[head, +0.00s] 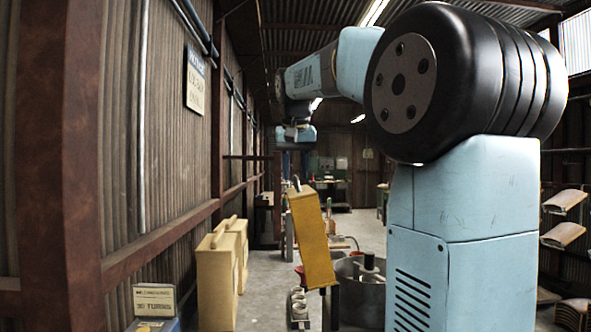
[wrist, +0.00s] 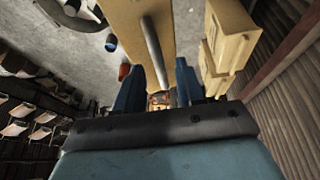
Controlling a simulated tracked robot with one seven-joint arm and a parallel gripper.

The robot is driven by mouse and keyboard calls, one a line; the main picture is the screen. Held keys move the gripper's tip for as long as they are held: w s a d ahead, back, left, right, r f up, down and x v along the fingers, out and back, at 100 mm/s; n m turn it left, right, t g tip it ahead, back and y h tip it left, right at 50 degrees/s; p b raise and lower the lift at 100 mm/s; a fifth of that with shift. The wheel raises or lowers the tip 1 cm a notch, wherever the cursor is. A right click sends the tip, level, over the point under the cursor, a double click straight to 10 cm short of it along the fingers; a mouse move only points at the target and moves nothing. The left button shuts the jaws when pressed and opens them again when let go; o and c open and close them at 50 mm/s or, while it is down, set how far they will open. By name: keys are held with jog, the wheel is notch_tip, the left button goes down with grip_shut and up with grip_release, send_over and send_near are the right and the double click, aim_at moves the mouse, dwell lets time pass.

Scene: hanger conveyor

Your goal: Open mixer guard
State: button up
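The mixer guard is a yellow panel (head: 314,240), standing tilted beside the grey mixer drum (head: 350,300). A shaft rises inside the drum. The guard also shows in the wrist view (wrist: 122,30), with a grey bar handle (wrist: 153,52) running along its face. In the head view the handle's end (head: 297,183) shows at the guard's top. My gripper (head: 293,172) points down just above that top edge. In the wrist view its two blue fingers (wrist: 158,82) stand apart on either side of the handle's line, with gaps; whether the handle lies at fingertip depth is unclear.
Tan cases (head: 217,285) stand left of the guard, by the corrugated wall. A small sign (head: 155,300) is at the lower left. Racks with curved pieces (head: 563,236) line the right. The floor behind has free room.

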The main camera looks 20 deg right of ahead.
grip_shut()
dwell(0.6)
